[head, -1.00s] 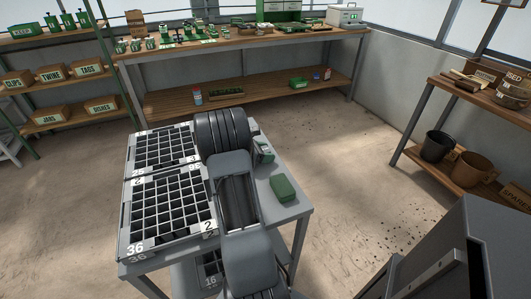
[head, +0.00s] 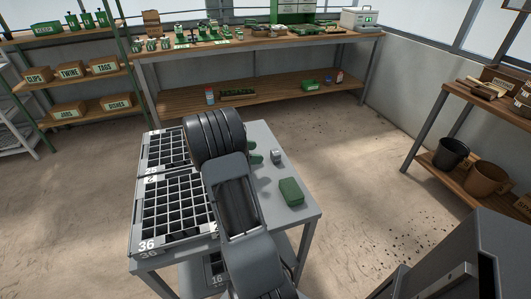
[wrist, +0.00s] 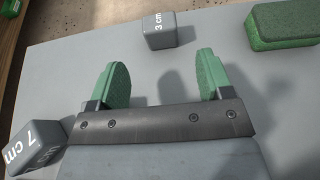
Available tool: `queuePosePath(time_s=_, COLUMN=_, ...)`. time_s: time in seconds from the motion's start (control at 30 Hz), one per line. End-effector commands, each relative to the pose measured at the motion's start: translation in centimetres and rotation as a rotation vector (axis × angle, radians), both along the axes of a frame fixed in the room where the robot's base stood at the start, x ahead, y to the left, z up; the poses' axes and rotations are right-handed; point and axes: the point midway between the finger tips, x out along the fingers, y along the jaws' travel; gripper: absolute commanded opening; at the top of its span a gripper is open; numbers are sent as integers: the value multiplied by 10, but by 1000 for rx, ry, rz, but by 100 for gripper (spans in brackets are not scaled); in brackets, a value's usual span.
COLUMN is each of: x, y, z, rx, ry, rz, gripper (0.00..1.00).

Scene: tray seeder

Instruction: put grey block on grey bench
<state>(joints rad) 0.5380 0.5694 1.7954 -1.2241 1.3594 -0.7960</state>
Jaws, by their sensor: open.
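A small grey block (head: 277,155) stands on the grey bench (head: 268,207), right of my gripper (head: 255,153). In the wrist view this grey block (wrist: 160,31), marked "3 cm", sits on the bench top just beyond my fingertips, apart from them. My gripper (wrist: 162,75) is open, its two green fingers spread with nothing between them. Another grey block (wrist: 36,147), marked "7 cm", lies at the lower left of the wrist view. My arm hides part of the bench in the head view.
A green block (head: 291,192) lies on the bench's right side; it also shows in the wrist view (wrist: 283,25). Black cell trays (head: 180,205) cover the bench's left side. A long wooden workbench (head: 250,97) stands behind. Bare floor lies to the right.

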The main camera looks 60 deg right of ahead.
Motion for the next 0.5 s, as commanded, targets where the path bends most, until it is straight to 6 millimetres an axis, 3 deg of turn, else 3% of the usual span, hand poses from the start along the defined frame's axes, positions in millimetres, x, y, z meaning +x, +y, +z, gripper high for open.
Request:
queuePosePath(time_s=0.4, x=15, y=23, z=12, rx=2, ry=-11, rz=-2, gripper=73)
queuePosePath(time_s=0.5, x=15, y=37, z=17, rx=15, ry=-78, rz=-14, gripper=73)
